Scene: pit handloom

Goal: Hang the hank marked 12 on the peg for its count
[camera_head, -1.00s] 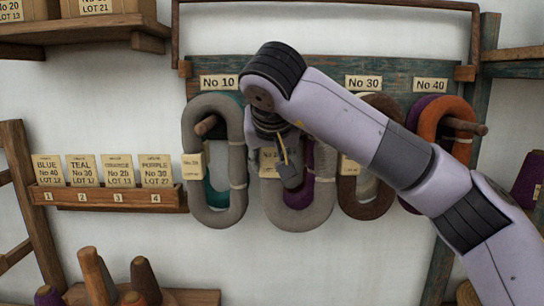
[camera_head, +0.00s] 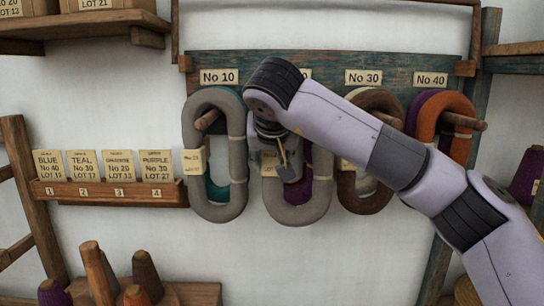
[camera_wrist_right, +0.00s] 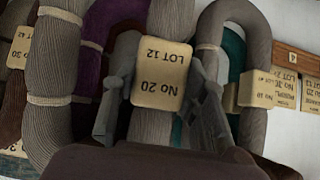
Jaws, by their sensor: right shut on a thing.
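The grey hank with the tag "No 20 LOT 12" (camera_wrist_right: 160,75) is in my right gripper (camera_wrist_right: 160,95), its fingers closed around one limb at the tag. In the head view this hank (camera_head: 300,208) hangs upright in front of the board, below the partly covered sign beside "No 10". A purple hank (camera_wrist_right: 97,30) is behind it. My right gripper (camera_head: 286,168) is partly hidden by its own arm there. The arm also covers the hank's top, so I cannot tell whether it is around a peg. My left gripper is not in view.
The peg board (camera_head: 330,62) carries signs No 10, No 30 and No 40. A grey hank (camera_head: 236,150) hangs close to the left, a brown hank (camera_head: 372,200) to the right, and an orange hank (camera_head: 430,120) beyond. A ticket rack (camera_head: 110,193) is at left.

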